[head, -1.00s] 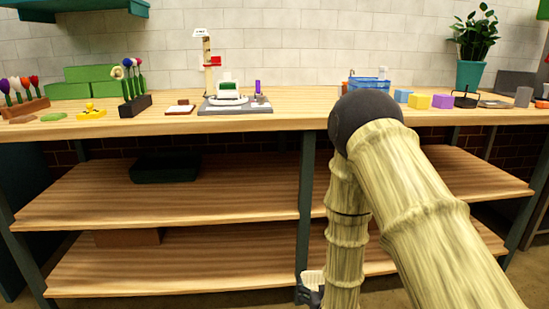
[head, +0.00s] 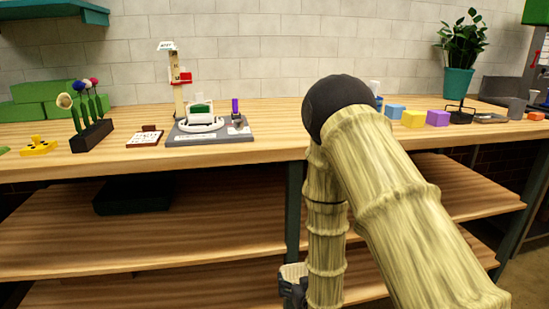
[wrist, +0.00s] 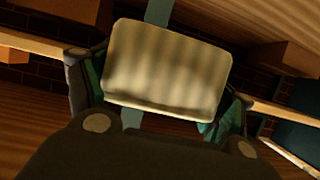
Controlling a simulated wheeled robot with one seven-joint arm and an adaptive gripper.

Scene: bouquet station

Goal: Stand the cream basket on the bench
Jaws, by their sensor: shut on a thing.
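The cream basket (wrist: 168,68) fills the middle of the wrist view, between the two fingers of my gripper (wrist: 160,110). My gripper is shut on it. In the head view only a small part of the basket (head: 293,271) shows at the bottom, beside my arm, with my gripper (head: 294,290) just below it. Both are low, in front of the lower shelves and below the bench top. The wooden bench (head: 270,142) runs across the head view. My arm hides part of its middle and front edge.
On the bench stand a grey station with a tower (head: 210,131), a black flower rack (head: 92,136), a yellow piece (head: 38,147), coloured blocks (head: 413,118) and a potted plant (head: 458,82). Bare bench top shows right of the station.

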